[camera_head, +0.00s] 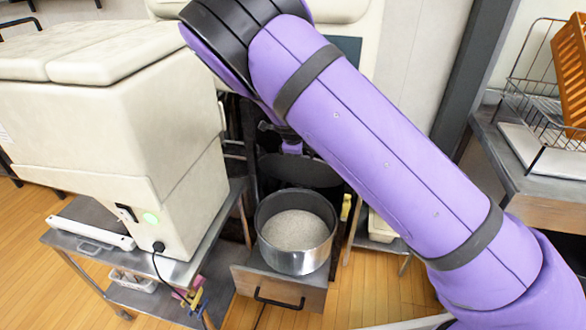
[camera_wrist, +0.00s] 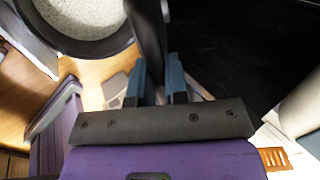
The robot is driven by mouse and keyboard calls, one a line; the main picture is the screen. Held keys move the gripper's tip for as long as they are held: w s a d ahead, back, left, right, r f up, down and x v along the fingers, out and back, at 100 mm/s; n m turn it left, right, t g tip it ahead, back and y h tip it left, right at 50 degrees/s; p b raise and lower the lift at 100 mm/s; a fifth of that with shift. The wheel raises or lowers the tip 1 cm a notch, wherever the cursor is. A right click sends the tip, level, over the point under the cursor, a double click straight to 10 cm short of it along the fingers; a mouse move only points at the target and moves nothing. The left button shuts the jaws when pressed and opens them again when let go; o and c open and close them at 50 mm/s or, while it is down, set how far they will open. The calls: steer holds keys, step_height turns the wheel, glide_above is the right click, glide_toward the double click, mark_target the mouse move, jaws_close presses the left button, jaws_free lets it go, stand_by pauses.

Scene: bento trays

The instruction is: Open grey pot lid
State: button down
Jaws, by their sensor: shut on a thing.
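The grey pot (camera_head: 296,258) stands uncovered on a drawer-like stand in the camera_head view, with pale grains (camera_head: 296,230) inside. Its dark grey lid (camera_head: 300,171) is raised behind the pot, partly hidden by my arm. In the camera_wrist view, the pot rim (camera_wrist: 88,47) and grains show at upper left. My gripper (camera_wrist: 160,78) has its blue fingers on either side of a dark upright strip, which looks like the lid (camera_wrist: 151,40) seen edge-on. The gripper is shut on it, beside the pot. In the camera_head view my arm hides most of the gripper.
A large cream machine (camera_head: 135,130) stands on a metal cart (camera_head: 192,268) to the left. The wooden drawer (camera_head: 280,291) under the pot juts forward. A counter with a wire rack (camera_head: 540,110) is at right. Wooden floor (camera_head: 372,290) is open in front.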

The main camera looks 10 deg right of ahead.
steer(key=w+d+r, duration=0.2)
steer(key=w, duration=0.4)
steer(key=shift+d+r, duration=0.15)
steer(key=shift+r, duration=0.15)
steer(key=c, duration=1.1)
jaws_free()
steer(key=shift+c, duration=0.2)
steer(key=v, duration=1.1)
